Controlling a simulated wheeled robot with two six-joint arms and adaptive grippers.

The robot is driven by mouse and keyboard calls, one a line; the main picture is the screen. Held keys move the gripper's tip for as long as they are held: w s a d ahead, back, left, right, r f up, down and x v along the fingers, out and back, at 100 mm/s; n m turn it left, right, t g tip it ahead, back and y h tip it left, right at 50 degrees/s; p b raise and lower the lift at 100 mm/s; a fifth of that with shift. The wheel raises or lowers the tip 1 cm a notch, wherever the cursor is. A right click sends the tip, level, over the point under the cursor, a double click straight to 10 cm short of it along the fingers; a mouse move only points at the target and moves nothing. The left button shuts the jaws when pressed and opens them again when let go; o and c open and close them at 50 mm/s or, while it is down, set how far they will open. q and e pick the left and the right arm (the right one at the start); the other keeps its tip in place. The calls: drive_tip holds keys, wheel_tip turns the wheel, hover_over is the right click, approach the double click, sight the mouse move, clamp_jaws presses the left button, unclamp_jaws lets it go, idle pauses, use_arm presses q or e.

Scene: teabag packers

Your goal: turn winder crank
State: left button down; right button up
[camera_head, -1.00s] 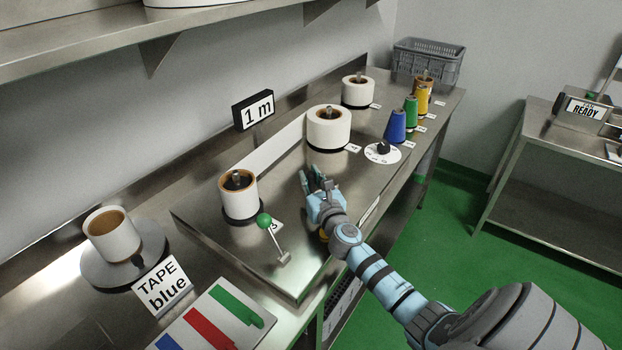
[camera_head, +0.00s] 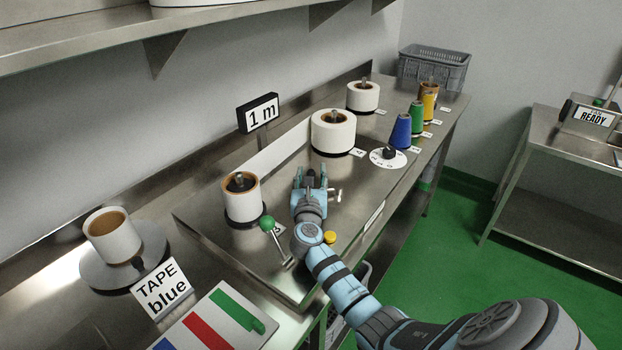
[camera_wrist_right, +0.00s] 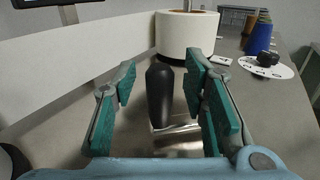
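The winder crank shows a black upright handle (camera_wrist_right: 160,92) and a metal arm (camera_wrist_right: 176,128) in the right wrist view. In the head view a metal part of the crank (camera_head: 335,195) shows just right of my right gripper (camera_head: 311,176). My right gripper is open, with its teal finger pads on both sides of the black handle in the wrist view (camera_wrist_right: 160,95). Gaps show between the handle and both pads. My left gripper is not in view.
A green-knobbed lever (camera_head: 268,224) stands left of my right wrist, and a yellow button (camera_head: 329,237) lies beside it. A brown-cored white roll (camera_head: 243,198) and another white roll (camera_head: 333,132) stand nearby. A dial (camera_head: 388,158) and coloured cones (camera_head: 401,132) are farther right.

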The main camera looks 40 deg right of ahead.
drive_tip(key=v, duration=1.2)
drive_tip(key=shift+c, duration=0.5)
